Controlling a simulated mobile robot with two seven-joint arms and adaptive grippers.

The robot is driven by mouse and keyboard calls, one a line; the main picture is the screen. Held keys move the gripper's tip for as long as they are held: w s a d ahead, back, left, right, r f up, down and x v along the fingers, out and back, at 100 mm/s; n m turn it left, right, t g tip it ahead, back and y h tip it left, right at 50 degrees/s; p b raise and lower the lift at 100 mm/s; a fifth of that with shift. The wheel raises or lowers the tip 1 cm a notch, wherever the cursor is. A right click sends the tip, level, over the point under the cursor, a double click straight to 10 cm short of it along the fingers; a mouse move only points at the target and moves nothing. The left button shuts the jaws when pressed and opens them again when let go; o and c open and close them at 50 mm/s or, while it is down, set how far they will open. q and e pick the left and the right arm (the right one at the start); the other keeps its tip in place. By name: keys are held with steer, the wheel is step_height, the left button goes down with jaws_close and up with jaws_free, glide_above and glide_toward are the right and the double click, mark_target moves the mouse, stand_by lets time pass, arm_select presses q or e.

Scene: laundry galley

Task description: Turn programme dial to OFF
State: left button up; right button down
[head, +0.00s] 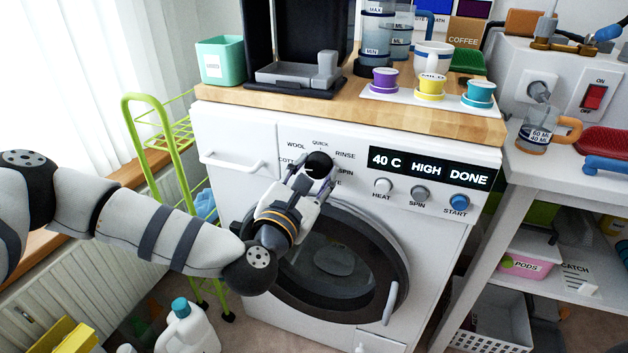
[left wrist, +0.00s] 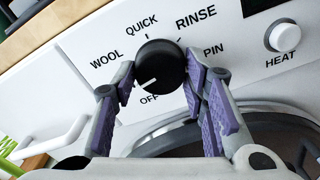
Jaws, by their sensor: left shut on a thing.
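The black round programme dial (head: 319,162) is on the white washing machine's front panel. In the left wrist view the dial (left wrist: 161,66) has a white pointer mark aimed down and left, close to the OFF label (left wrist: 149,99). I cannot tell whether it lines up exactly. WOOL, QUICK and RINSE labels stand around it. My left gripper (left wrist: 160,80) is shut on the dial, one purple-padded finger on each side. In the head view the left gripper (head: 316,173) covers the labels below the dial. My right gripper is not in view.
The display (head: 428,169) reads 40 C HIGH DONE. HEAT (head: 383,185), SPIN (head: 420,193) and START (head: 459,202) knobs sit under it. A drawer handle (head: 232,163) projects left of the dial. The round door (head: 340,260) lies below my gripper. A green trolley (head: 130,115) stands at left.

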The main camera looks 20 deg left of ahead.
arm_select(q)
steer(key=n+b, duration=0.2)
steer(key=n, duration=0.1)
steer(key=n+b, duration=0.1)
steer(key=shift+f, duration=0.25)
steer(key=shift+r+n+b, duration=0.15)
steer(key=shift+n+b, duration=1.1)
steer(key=shift+n, duration=0.65)
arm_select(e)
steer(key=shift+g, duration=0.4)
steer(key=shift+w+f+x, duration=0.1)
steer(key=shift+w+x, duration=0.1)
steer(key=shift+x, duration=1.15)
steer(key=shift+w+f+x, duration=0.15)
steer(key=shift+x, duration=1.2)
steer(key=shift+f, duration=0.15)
arm_select(q)
steer(key=o, duration=1.1)
steer(key=shift+o, duration=0.2)
steer(key=s, duration=0.7)
steer(key=shift+s, duration=0.3)
steer(key=shift+r, duration=0.1)
